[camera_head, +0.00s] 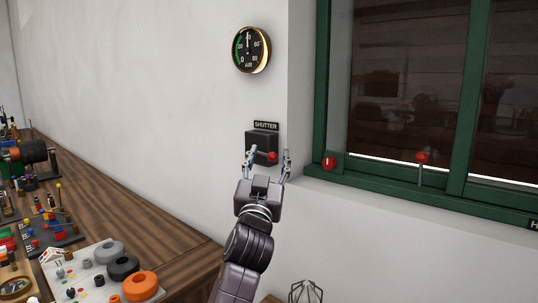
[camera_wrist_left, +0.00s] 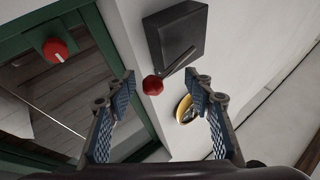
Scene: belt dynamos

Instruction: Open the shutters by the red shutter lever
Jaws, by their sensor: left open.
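The red knob of the shutter lever (camera_head: 272,156) sticks out from a black box (camera_head: 262,141) on the white wall, under a label reading SHUTTER. My left gripper (camera_head: 267,160) is open in front of the box, with the red knob showing between its fingertips. In the left wrist view the red lever knob (camera_wrist_left: 152,85) lies just beyond the open fingers (camera_wrist_left: 165,90), nearer the left finger, and its dark rod runs to the box (camera_wrist_left: 176,34). I cannot tell whether a finger touches it. My right gripper is not in view.
A green-framed window (camera_head: 325,90) with dark boards behind it is to the right, with a red knob (camera_head: 329,163) and a red-topped lever (camera_head: 421,158) on its lower frame. A round AIR gauge (camera_head: 248,50) hangs above. A cluttered wooden bench (camera_head: 150,231) stands at left.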

